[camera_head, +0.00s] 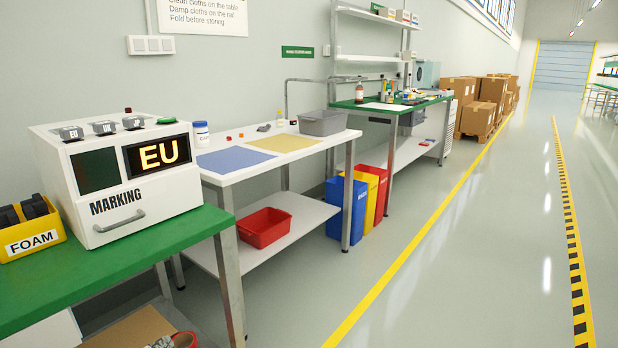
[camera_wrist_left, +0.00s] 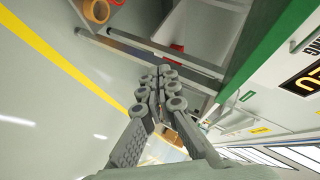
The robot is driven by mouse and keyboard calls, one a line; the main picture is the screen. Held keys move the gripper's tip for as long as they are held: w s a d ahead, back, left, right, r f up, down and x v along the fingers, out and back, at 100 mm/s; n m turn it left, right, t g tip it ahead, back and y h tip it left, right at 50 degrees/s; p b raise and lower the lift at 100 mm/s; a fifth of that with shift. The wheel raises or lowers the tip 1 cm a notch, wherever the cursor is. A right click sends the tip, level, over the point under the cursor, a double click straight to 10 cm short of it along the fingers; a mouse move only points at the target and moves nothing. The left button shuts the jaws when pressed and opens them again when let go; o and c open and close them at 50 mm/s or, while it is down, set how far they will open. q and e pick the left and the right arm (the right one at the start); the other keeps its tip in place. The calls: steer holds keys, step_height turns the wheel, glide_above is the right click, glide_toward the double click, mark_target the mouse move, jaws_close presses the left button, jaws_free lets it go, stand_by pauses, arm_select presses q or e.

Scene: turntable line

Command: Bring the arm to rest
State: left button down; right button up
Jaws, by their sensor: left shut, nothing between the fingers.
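My left gripper (camera_wrist_left: 158,72) shows in the left wrist view with its two grey fingers together and nothing between them. It hangs in open air over the floor, apart from the green-edged bench (camera_wrist_left: 262,50). I cannot make out either gripper in the head view. My right gripper shows in neither view.
In the head view a white marking machine (camera_head: 120,178) reading EU and a yellow foam bin (camera_head: 32,232) stand on a green bench (camera_head: 130,262). A white table (camera_head: 215,180) and colored bins (camera_head: 360,200) follow. The aisle floor (camera_head: 480,260) at right is clear.

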arm_select(q)
steer(key=s+d+f+n+g+h, duration=0.1)
steer(key=s+d+f+n+g, duration=0.2)
steer(key=s+f, duration=2)
steer(key=s+n+g, duration=0.3)
steer(key=n+g, duration=0.2)
steer(key=g, duration=0.1)
steer(key=shift+s+d+n+h, duration=0.15)
steer(key=shift+s+n+h, duration=0.15)
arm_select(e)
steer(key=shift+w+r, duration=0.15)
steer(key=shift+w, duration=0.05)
